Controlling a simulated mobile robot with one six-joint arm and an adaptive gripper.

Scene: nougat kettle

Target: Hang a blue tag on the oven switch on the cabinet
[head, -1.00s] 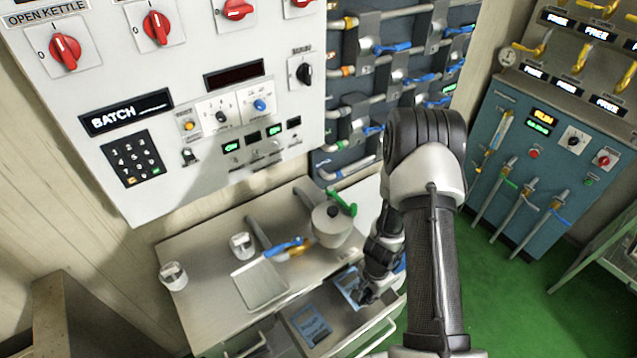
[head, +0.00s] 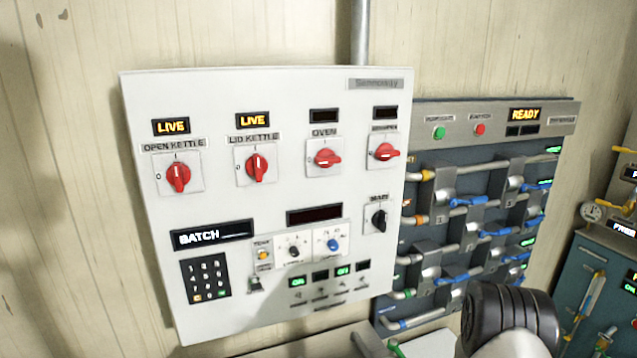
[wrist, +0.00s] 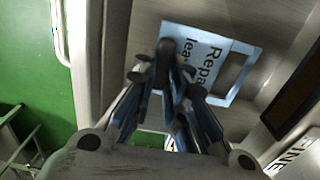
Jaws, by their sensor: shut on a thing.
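The oven switch (head: 325,158) is a red rotary handle on a white plate, under the word OVEN on the white cabinet (head: 225,105). Its handle lies about level, and the small display above it is dark. In the wrist view my gripper (wrist: 167,66) is shut on a pale blue tag (wrist: 213,60). The tag has dark lettering, partly readable as "Repa", and a rectangular slot. The fingertips cover its left part. The gripper is outside the head view; only my arm shows at the lower right.
Open kettle (head: 178,176) and lid kettle (head: 257,167) switches stand upright under LIVE displays. Another red switch (head: 384,152) is just right of the oven switch. A valve panel (head: 470,215) with blue levers stands right of the cabinet. Pale drawer surfaces (wrist: 120,45) surround the tag.

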